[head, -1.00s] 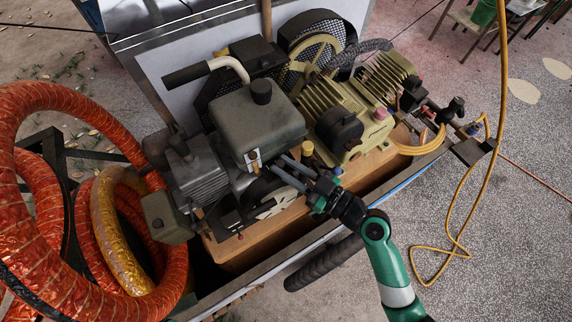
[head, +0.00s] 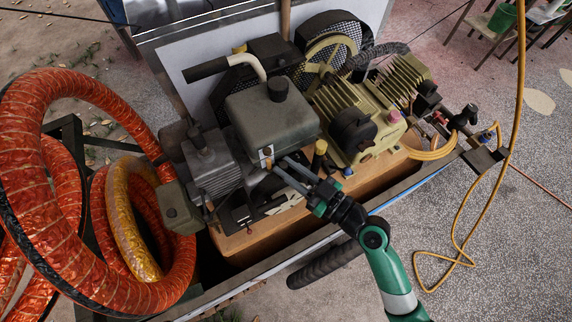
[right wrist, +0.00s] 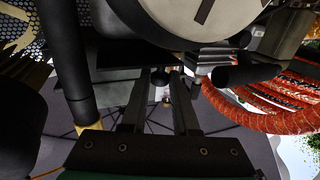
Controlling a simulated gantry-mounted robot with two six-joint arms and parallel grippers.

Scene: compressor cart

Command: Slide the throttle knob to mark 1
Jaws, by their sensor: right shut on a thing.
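The throttle plate (head: 266,152) is a small pale plate on the front of the dark engine tank. A small brownish throttle knob (head: 268,163) shows at its lower part. The marks on the plate are too small to read. My right gripper (head: 277,168) reaches in from the lower right, with its two long grey fingers at the knob. In the right wrist view the fingers (right wrist: 160,85) are close together, shut on the knob, which they largely hide. My left gripper is not in view.
The engine tank (head: 272,115) stands directly above the fingers. An orange hose (head: 45,215) coils at the left. A yellow hose (head: 458,215) hangs at the right.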

